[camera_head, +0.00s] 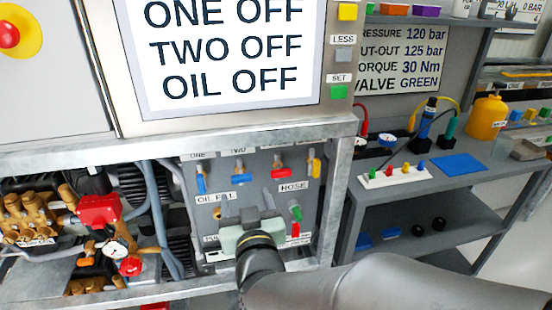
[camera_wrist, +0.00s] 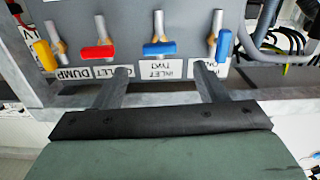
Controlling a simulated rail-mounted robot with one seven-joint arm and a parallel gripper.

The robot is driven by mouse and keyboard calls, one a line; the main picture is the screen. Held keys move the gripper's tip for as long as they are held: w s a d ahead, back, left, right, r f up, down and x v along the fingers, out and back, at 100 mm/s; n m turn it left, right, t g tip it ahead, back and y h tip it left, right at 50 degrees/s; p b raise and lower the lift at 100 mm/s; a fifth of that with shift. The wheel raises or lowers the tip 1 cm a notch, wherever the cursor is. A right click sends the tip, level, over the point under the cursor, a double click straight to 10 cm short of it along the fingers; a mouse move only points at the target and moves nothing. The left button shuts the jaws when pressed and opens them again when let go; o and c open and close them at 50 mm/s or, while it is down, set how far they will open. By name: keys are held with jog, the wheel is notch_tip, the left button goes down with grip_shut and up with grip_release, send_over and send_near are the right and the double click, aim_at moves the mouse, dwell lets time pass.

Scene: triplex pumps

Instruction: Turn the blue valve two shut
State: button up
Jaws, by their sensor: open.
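Blue valve two (camera_head: 238,179) is on the grey panel, second from the left under the TWO label. In the wrist view, which shows the panel upside down, its blue handle (camera_wrist: 160,49) lies crosswise to its metal pipe, above the INLET TWO label (camera_wrist: 162,69). My gripper (camera_wrist: 164,74) is open and empty. Its two fingers point at the panel, one to each side of that label, and the handle shows between and beyond the tips. In the head view my gripper (camera_head: 248,207) is below the valve. The exact gap to the panel is hard to tell.
The other blue valve (camera_head: 201,183) has its handle along its pipe. A red valve (camera_head: 281,173) and a yellow valve (camera_head: 314,167) are to the right. A green valve (camera_head: 296,211) is lower. A sign (camera_head: 230,50) reads ONE OFF, TWO OFF, OIL OFF.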

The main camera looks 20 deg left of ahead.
aim_at(242, 180)
jog(key=x, duration=0.6)
jog(key=shift+w+a, duration=0.2)
jog(key=shift+w, duration=0.1)
jog(key=c, duration=1)
jog(key=shift+f+m+b, duration=0.15)
jog(key=shift+m+b, duration=0.25)
jog(key=shift+b, duration=0.5)
jog(key=o, duration=1)
jog(key=shift+s+d, duration=0.1)
